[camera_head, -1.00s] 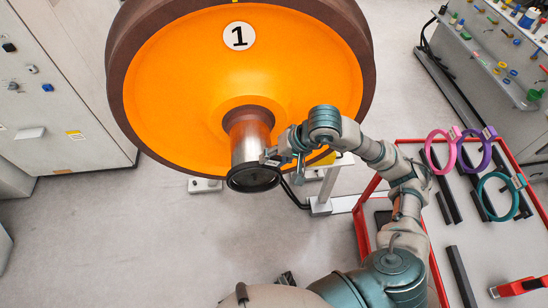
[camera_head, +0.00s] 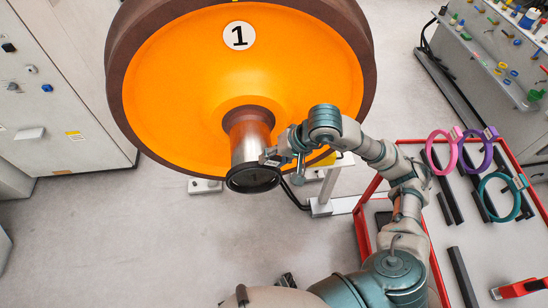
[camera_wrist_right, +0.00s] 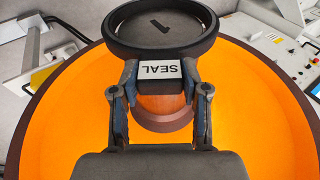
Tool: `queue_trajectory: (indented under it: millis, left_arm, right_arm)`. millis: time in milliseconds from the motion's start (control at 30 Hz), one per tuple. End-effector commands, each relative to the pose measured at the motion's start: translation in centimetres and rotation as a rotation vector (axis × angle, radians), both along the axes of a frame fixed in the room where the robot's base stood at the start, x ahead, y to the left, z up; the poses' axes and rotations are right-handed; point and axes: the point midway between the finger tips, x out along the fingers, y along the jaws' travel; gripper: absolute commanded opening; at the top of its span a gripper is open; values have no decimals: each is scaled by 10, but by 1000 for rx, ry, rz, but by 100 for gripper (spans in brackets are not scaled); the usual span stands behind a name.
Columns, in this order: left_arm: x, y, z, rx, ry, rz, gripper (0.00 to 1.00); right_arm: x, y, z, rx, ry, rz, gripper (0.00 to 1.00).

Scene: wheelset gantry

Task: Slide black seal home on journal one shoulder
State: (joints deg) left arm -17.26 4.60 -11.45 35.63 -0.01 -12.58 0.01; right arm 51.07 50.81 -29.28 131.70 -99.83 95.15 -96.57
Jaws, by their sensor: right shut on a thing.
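The black seal (camera_head: 231,188) is a ring at the near end of the steel journal (camera_head: 246,143), which sticks out of the orange wheel marked 1 (camera_head: 165,95). A dark face with a "1" shows inside the ring. The ring lines up closely with the journal end; how far it sits over it I cannot tell. My right gripper (camera_head: 268,157) is shut on the seal's tab at the ring's right side. The right wrist view shows the white SEAL label (camera_wrist_right: 165,73) between the fingers (camera_wrist_right: 160,78), with the ring (camera_wrist_right: 205,45) beyond. My left gripper is out of view.
A red-edged cart (camera_head: 437,265) at the right carries pink (camera_head: 431,165), purple (camera_head: 492,160) and teal (camera_head: 484,207) rings. A grey cabinet (camera_head: 75,90) stands at left. A light stand (camera_head: 322,190) is under the wheel. Floor at lower left is clear.

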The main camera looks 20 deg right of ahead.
Motion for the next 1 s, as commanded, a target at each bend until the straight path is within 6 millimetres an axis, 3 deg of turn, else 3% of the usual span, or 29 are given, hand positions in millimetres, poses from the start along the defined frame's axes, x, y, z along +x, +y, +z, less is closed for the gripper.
queue_trajectory:
  millis: [1000]
  left_arm:
    - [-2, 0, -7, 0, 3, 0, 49]
  right_arm:
    - [24, -7, 0, 1, -1, 0, 0]
